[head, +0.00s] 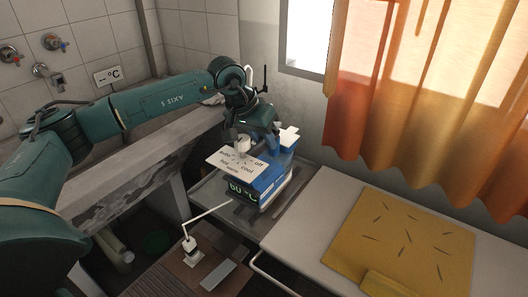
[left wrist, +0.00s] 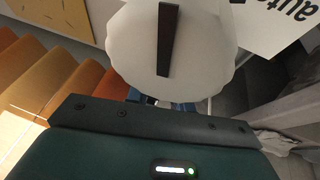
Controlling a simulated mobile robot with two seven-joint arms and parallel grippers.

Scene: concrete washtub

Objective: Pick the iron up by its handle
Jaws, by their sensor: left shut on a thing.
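The blue iron (head: 270,182), a boxy body with a green-lit temperature display, stands on a grey surface at the centre of the head view. A white dial (head: 243,143) and a white card with words such as "cool" and "off" (head: 232,161) are at its top. My left gripper (head: 272,130) is down at the top of the iron, shut on it; its fingertips and the handle are mostly hidden. In the left wrist view the white dial (left wrist: 135,45) with a dark pointer is very near the camera, with bits of blue behind it.
A white-topped table (head: 310,215) with a yellow cloth (head: 390,255) is at the right. An orange curtain (head: 420,110) hangs above it. A concrete washtub (head: 130,165) lies at the left under wall taps (head: 55,42). A thin white lever (head: 208,216) stands in front.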

